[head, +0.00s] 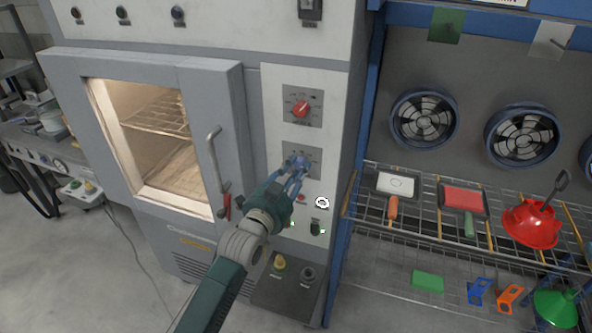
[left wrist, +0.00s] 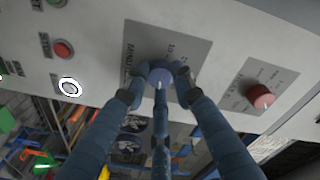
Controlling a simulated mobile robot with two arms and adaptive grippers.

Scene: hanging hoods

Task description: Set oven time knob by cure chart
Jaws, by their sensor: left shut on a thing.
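The oven (head: 205,130) stands at the left with its control panel facing me. A blue knob (left wrist: 160,75) sits on a grey dial plate and also shows in the head view (head: 299,161). My left gripper (head: 296,168) is shut on this blue knob, with its blue fingers around it. A red knob (head: 301,108) is on the dial plate above and also shows in the left wrist view (left wrist: 262,97). The blue knob's pointer setting and the dial print are too small to read. No cure chart is readable. My right gripper is not in view.
The panel's lower part has a red button (head: 301,198), a white ring (head: 322,203) and a black switch (head: 315,227). The oven door handle (head: 214,160) juts out left of my arm.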

